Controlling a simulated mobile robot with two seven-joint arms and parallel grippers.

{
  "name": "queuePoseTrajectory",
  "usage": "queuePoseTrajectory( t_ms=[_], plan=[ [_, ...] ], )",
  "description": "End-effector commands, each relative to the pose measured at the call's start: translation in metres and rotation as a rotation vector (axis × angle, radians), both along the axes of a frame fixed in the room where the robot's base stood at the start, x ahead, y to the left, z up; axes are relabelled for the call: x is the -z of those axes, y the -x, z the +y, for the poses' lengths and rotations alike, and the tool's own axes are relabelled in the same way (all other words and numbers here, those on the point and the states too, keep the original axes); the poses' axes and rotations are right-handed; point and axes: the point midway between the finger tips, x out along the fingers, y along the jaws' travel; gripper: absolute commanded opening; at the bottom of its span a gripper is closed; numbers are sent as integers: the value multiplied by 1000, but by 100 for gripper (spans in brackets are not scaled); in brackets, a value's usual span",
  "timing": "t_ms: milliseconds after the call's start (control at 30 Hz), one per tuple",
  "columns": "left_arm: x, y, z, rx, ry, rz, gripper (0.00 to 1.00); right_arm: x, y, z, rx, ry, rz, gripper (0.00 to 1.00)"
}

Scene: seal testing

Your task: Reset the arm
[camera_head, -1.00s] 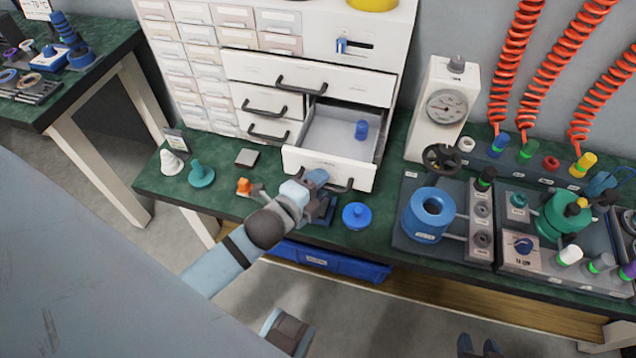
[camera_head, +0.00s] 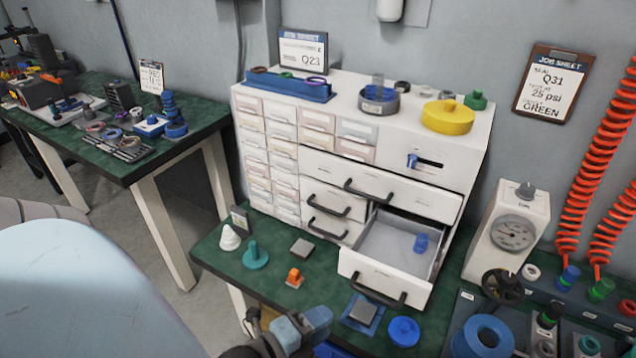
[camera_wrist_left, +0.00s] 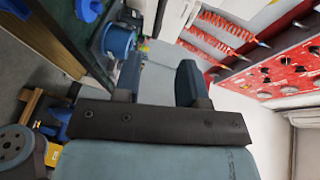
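My left gripper (camera_head: 302,328) is at the bottom of the head view, in front of the bench edge and left of a small pad with a grey block. In the left wrist view, the left gripper's two fingers (camera_wrist_left: 160,82) stand apart with nothing between them. My left arm fills the lower left of the head view. An open drawer (camera_head: 385,278) with a small blue part (camera_head: 421,243) inside is above and right of the gripper. My right gripper is not in view.
The white cabinet (camera_head: 400,175) stands on the green bench. A blue lidded disc (camera_head: 404,331), an orange part (camera_head: 294,278) and a teal knob (camera_head: 255,257) lie near the gripper. The pressure gauge (camera_head: 513,232) stands to the right. Another bench (camera_head: 100,150) is at the left.

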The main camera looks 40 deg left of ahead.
Motion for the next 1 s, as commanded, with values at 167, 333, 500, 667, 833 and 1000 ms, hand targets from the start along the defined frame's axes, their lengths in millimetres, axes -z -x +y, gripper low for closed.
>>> queuePoseTrajectory(
  t_ms=[167,333,500,667,833,1000],
  plan=[
    [-1,2,0,0,0,-1,38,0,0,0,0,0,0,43],
    [-1,2,0,0,0,-1,38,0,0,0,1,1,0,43],
    [-1,2,0,0,0,0,38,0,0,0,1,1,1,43],
    [2,2,-1,-6,25,10,38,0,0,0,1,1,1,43],
    [25,-4,-12,-88,341,139,38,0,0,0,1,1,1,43],
    [61,-9,-38,-239,836,358,38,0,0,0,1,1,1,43]
  ],
)
